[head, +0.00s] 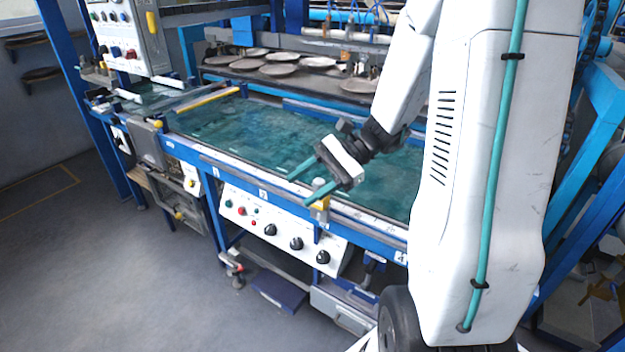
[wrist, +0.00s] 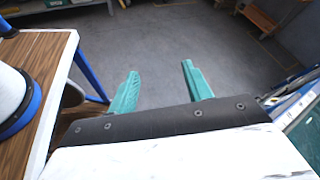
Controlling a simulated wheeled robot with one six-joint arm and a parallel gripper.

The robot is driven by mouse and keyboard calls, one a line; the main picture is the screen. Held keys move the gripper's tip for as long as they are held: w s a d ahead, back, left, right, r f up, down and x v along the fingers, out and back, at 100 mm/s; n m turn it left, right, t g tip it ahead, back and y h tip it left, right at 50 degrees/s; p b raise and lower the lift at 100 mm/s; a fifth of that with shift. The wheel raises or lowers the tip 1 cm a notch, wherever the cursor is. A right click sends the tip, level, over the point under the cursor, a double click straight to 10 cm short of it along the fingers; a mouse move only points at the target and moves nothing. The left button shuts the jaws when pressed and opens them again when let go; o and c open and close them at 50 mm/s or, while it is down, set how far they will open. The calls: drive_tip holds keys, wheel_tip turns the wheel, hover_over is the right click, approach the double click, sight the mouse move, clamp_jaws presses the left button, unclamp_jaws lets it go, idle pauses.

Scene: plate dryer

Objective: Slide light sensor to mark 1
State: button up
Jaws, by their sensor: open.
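A small yellow block with a grey top (head: 321,203), which looks like the light sensor, sits on the blue front rail (head: 230,178) of the plate dryer. My gripper (head: 298,191) is above the front rail in the head view. Its two teal fingers are apart, with nothing between them. The near finger overlaps the yellow block in the picture; I cannot tell whether they touch. Small white number labels (head: 262,191) line the rail, mostly too small to read. The wrist view shows the open fingers (wrist: 160,68) against the floor, and no sensor there.
The teal dryer bed (head: 240,125) lies behind the rail. Several plates (head: 281,70) rest at the back. A white control panel with black knobs (head: 297,243) hangs below the rail. Grey floor (head: 130,270) is open in front. A wooden surface (wrist: 50,60) edges the wrist view's left.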

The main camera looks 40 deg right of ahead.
drive_tip(key=w+d+f+m+t+y, duration=0.1)
drive_tip(key=w+d+f+m+t, duration=0.3)
drive_tip(key=d, duration=0.3)
drive_tip(key=m+t+h, duration=0.2)
drive_tip(key=m+t, duration=0.5)
drive_tip(key=m, duration=0.1)
approach(318, 180)
drive_tip(key=x, duration=0.9)
drive_tip(key=shift+w+a+f, duration=0.1)
drive_tip(key=shift+w+a, duration=0.05)
drive_tip(key=shift+a, duration=0.15)
clamp_jaws()
drive_tip(key=shift+w, duration=0.15)
